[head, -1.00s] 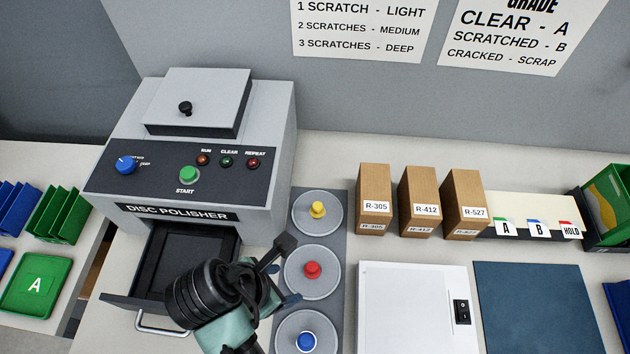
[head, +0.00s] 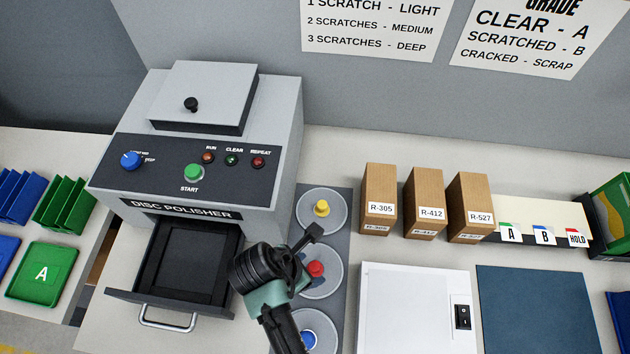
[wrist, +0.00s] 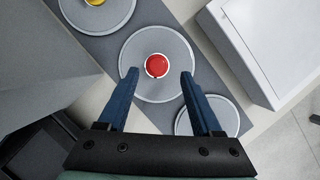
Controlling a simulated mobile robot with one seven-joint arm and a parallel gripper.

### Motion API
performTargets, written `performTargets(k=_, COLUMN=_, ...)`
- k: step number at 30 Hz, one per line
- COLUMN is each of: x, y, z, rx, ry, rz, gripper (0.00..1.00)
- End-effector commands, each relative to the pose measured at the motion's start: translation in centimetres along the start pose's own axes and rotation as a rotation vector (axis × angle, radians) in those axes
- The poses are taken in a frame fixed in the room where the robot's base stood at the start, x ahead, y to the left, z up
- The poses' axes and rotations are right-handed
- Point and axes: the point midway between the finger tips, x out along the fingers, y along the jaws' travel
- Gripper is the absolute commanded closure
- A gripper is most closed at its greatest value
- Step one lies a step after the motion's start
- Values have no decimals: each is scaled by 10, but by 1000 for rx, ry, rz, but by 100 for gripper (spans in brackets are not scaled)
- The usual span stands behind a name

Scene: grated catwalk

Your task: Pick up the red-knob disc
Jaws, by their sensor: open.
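The red-knob disc (head: 324,283) is a flat grey disc with a red knob at its centre, in the middle of a row of three on a dark grey strip. It also shows in the wrist view (wrist: 178,88), where my open gripper (wrist: 158,73) has its two blue fingers on either side of the red knob, apart from it. The fingers' height above the disc is hard to tell. In the head view my gripper partly covers the disc's left side. The yellow-knob disc (head: 321,222) lies behind it and the blue-knob disc (head: 322,336) in front.
The disc polisher (head: 190,165) stands at left with its drawer (head: 181,310) pulled out. A white box with a black switch (head: 405,310) stands close to the right of the discs. Several brown boxes (head: 423,200) stand at the back right. A dark blue mat (head: 535,310) is bare.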

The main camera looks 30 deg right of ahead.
Motion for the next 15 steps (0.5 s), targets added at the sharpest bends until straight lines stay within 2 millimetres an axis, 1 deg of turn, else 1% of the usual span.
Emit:
performTargets(k=2, x=9, y=3, z=3, rx=2, ry=1, rz=-1, gripper=34)
performTargets(k=6, x=27, y=3, z=2, rx=0, ry=1, rz=-1, gripper=34)
performTargets(k=9, x=32, y=3, z=2, rx=0, ry=1, rz=0, gripper=34)
performTargets(k=15, x=32, y=3, z=2, rx=0, ry=1, rz=2, gripper=34)
